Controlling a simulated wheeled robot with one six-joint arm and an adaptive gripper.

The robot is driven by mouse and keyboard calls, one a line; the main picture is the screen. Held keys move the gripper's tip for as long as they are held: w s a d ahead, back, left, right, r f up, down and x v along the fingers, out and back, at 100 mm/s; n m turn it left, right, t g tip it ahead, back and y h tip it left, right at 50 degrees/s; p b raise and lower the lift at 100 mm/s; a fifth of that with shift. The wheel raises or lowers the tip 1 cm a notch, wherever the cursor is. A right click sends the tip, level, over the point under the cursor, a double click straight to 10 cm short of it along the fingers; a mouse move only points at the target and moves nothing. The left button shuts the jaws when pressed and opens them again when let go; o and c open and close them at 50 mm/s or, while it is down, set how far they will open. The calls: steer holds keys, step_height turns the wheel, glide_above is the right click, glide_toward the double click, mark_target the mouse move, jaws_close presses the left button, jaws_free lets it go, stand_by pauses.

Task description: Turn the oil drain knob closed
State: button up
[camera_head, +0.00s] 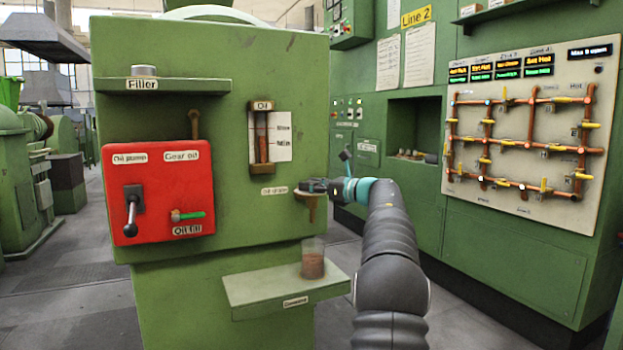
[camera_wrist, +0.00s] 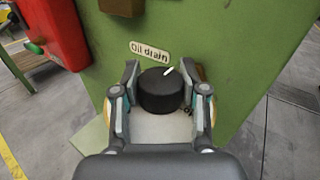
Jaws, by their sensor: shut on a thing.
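The oil drain knob (camera_wrist: 160,91) is a round black knob with a white mark pointing to the upper right in the wrist view. It sits on the green machine just below the "Oil drain" label (camera_wrist: 149,51). My gripper (camera_wrist: 160,97) is shut on the knob, with one finger on its left side and one on its right. In the head view my gripper (camera_head: 318,187) is at the drain fitting (camera_head: 311,207), and the knob itself is mostly hidden there. A clear beaker (camera_head: 313,262) with brown contents stands on the green shelf (camera_head: 250,290) below the drain.
A red panel (camera_head: 158,192) with a lever (camera_head: 131,212) and a green-handled valve (camera_head: 188,215) is on the machine's left. An oil gauge (camera_head: 263,140) is above the knob. A pipe-and-valve board (camera_head: 522,145) is on the right wall. Open floor lies right of the machine.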

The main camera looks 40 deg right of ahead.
steer(key=shift+r+y, duration=0.15)
steer(key=shift+y, duration=0.15)
steer(key=o, duration=1.2)
steer(key=shift+d, duration=0.1)
steer(key=shift+c, duration=0.2)
steer(key=v, duration=1.2)
